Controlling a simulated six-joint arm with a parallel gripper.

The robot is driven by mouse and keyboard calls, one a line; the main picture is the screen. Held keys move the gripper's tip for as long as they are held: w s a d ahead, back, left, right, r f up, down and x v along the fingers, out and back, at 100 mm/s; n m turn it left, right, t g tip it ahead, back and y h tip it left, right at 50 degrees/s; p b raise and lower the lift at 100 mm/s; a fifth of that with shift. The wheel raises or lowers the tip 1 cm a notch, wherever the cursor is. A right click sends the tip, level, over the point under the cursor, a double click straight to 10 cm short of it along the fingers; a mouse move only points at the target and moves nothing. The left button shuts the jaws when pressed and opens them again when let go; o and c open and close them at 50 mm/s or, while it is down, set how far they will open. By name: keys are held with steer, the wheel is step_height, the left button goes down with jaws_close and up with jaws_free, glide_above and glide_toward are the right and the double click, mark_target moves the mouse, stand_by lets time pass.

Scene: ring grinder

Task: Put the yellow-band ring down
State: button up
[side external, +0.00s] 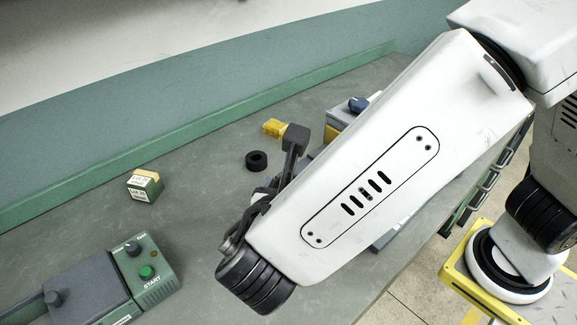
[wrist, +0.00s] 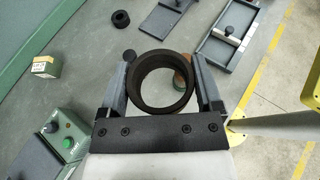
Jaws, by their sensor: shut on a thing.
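In the wrist view my gripper (wrist: 162,70) is shut on a dark ring (wrist: 145,98), with one finger on each side of it. The ring's wide opening faces the camera, and the floor of the scene shows through it. No yellow band can be made out on the part of the ring I see. An orange-brown round thing (wrist: 184,80) shows partly through and beside the opening. In the side external view my arm hides the held ring and most of the gripper. Whether the ring touches anything beneath cannot be told.
A small black ring (side external: 256,161) lies on the grey bench (side external: 205,200). A green and cream box (side external: 145,186) and a green START control box (side external: 147,270) stand at left. A yellow block (side external: 275,128) is farther back. Grey trays (wrist: 224,57) lie at upper right in the wrist view.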

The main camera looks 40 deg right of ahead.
step_height(320, 180, down, 11)
steer(key=w+a+f, duration=0.2)
steer(key=w, duration=0.1)
steer(key=w+a+f, duration=0.2)
steer(key=w+f, duration=0.1)
steer(key=w, duration=0.1)
steer(key=w+a+f, duration=0.2)
steer(key=w+f, duration=0.1)
steer(key=w, duration=0.1)
steer(key=shift+a+f, duration=0.15)
steer(key=shift+a, duration=0.2)
steer(key=shift+w+a+f, duration=0.2)
steer(key=shift+w+f, duration=0.15)
steer(key=shift+f, duration=0.05)
stand_by(0.4)
steer(key=shift+w+a+f, duration=0.15)
steer(key=shift+w+f, duration=0.1)
steer(key=shift+f, duration=1.55)
steer(key=shift+f, duration=0.2)
